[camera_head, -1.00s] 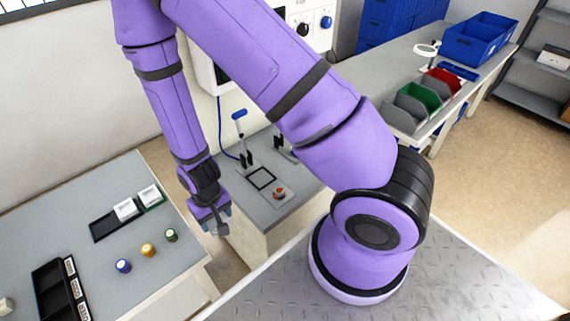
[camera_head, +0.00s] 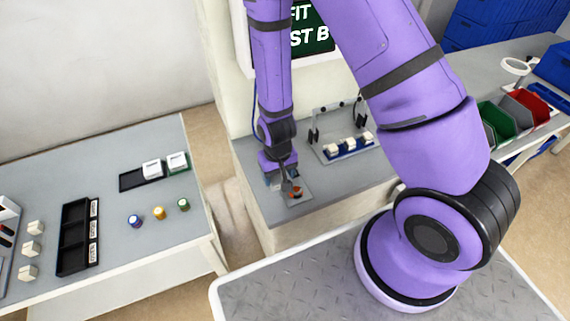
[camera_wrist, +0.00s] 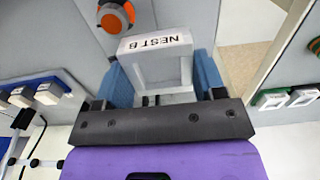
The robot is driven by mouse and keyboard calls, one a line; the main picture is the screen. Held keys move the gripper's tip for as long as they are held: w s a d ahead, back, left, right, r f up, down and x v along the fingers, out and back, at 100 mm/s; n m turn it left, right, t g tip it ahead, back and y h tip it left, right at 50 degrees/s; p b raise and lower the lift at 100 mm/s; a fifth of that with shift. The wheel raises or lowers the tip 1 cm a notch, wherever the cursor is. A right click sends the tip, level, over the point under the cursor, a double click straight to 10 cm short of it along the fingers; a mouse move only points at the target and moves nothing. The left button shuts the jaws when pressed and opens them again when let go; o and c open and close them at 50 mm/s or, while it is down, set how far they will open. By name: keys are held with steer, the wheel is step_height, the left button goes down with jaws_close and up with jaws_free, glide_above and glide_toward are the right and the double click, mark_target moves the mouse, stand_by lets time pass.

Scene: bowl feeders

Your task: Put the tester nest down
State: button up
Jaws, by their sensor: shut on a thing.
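My gripper (camera_wrist: 163,82) is shut on the tester nest (camera_wrist: 152,68), a light grey block with an open square middle and a "NEST B" label. The blue fingers hold it from both sides in the wrist view. In the head view my gripper (camera_head: 281,178) is low over the grey bench (camera_head: 320,190), beside a small plate with an orange-red button (camera_head: 296,191). The button also shows past the nest in the wrist view (camera_wrist: 115,16). The nest is mostly hidden in the head view. I cannot tell whether it touches the bench.
Right of my gripper stands a fixture (camera_head: 345,138) with dark clamps and white blocks on a blue strip. A wall screen (camera_head: 305,38) is behind. The left table (camera_head: 115,205) holds a black tray (camera_head: 77,240), coloured small parts and white blocks. A floor gap separates table and bench.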

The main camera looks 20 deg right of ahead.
steer(key=w+d, duration=0.2)
steer(key=w, duration=0.1)
steer(key=w+d, duration=0.1)
steer(key=w, duration=0.1)
steer(key=shift+w+d+f, duration=0.1)
steer(key=shift+d+f, duration=0.2)
steer(key=shift+d, duration=0.1)
steer(key=f, duration=0.2)
steer(key=shift+w+d+f, duration=0.2)
steer(key=shift+w+f, duration=0.05)
steer(key=shift+f, duration=0.55)
steer(key=shift+f, duration=0.15)
steer(key=o, duration=1)
